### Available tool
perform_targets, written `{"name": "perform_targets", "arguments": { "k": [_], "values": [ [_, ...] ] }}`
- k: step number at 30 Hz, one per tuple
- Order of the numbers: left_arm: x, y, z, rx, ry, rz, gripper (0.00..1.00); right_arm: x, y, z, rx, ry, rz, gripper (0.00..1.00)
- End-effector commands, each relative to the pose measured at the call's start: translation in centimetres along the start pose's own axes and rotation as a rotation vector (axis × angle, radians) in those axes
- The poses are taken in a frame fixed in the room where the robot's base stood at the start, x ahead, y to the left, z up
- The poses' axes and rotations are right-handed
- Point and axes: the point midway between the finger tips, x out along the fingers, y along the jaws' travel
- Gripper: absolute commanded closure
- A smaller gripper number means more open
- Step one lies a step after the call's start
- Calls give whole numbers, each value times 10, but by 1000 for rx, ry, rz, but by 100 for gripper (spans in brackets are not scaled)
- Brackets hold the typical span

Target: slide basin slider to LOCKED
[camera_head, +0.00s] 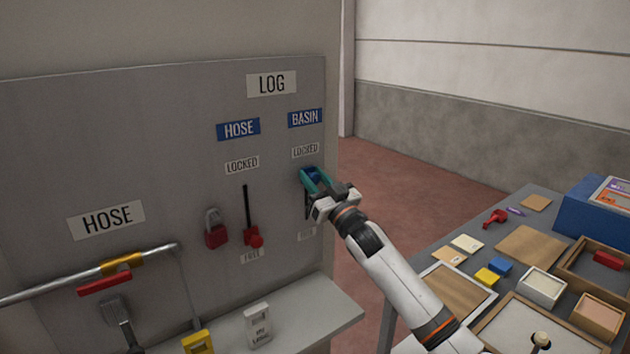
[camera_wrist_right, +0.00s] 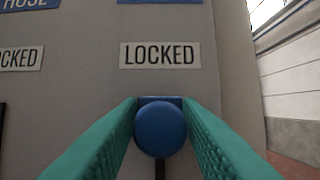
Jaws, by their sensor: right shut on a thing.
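The basin slider is a blue round knob (camera_wrist_right: 160,129) on a dark vertical slot, under the BASIN sign (camera_head: 305,118). Its knob is near the top of the slot, just below the LOCKED label (camera_wrist_right: 160,54), which also shows in the head view (camera_head: 305,151). My right gripper (camera_head: 311,176) has teal fingers, which stand on both sides of the knob and are shut on it. The fingers and wrist hide much of the slot in the head view. My left gripper does not show.
Left of it, the hose slider (camera_head: 253,239) has a red knob low on its slot, beside a red padlock (camera_head: 215,230). A shelf (camera_head: 315,318) juts out below. A cluttered table (camera_head: 415,265) stands at the right, under my right arm.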

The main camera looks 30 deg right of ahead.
Motion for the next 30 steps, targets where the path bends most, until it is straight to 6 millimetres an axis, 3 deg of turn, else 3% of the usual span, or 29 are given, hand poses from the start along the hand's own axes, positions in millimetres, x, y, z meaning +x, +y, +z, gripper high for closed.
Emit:
{"name": "perform_targets", "arguments": {
  "k": [1, 2, 4, 16, 30],
  "values": [
    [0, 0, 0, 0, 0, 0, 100, 2, -1, 7, -2, -14, 0, 100],
    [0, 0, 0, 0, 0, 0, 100, 2, -1, 7, -2, -15, 0, 66],
    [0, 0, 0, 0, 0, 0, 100, 2, -1, 7, -2, -14, 0, 55],
    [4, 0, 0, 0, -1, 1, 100, -8, -1, 1, -2, -8, 0, 54],
    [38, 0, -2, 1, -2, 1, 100, -99, -1, 0, -3, -8, 1, 54]
  ]
}}
